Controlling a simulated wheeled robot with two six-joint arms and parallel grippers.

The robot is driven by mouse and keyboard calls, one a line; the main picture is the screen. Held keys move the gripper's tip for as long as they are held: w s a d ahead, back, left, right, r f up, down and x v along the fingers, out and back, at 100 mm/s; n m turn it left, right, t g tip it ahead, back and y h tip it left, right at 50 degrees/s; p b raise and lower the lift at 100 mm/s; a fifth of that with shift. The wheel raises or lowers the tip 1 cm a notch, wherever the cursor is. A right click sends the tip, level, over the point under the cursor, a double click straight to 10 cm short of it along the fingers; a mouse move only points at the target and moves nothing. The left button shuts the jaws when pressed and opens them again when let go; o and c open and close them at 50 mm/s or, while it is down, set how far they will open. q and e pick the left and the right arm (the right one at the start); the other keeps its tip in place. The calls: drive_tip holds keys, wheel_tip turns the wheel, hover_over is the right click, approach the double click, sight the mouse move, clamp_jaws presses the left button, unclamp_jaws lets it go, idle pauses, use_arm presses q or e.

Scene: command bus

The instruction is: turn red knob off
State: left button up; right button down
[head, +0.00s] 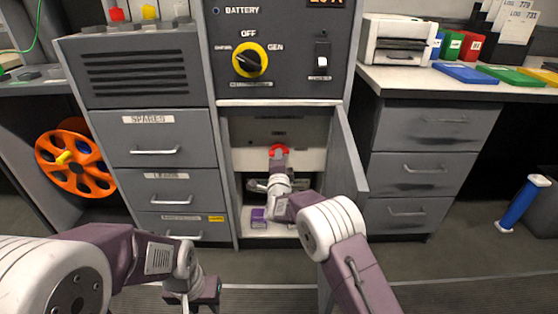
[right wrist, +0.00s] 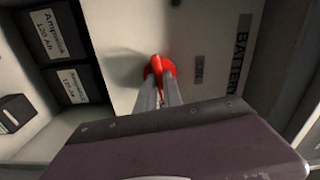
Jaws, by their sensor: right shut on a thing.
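The red knob (head: 278,149) is on the pale panel inside the open lower cabinet, mostly covered by my right gripper (head: 279,156) in the head view. In the right wrist view the red knob (right wrist: 154,66) has a round base and a raised grip. The two fingers of my right gripper (right wrist: 160,90) are shut on that grip, one on each side. The panel beside it carries a "BATTERY" label (right wrist: 242,48). My left gripper (head: 205,292) hangs low at the bottom of the head view, away from the cabinet; its fingers are not clear.
The cabinet door (head: 345,160) stands open close to the right of my right arm. A yellow selector (head: 250,60) is on the panel above. Battery boxes (right wrist: 66,45) are inside the cabinet. Drawers (head: 155,150) flank it on the left; the floor in front is clear.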

use_arm(q)
drive_tip(key=shift+f, duration=0.35)
use_arm(e)
drive_tip(key=shift+f+m, duration=0.1)
drive_tip(key=shift+m, duration=0.5)
use_arm(q)
drive_tip(key=shift+b, duration=0.35)
use_arm(e)
drive_tip(key=shift+m, duration=0.3)
drive_tip(key=c, duration=1.5)
unclamp_jaws()
use_arm(q)
drive_tip(key=shift+f, duration=0.1)
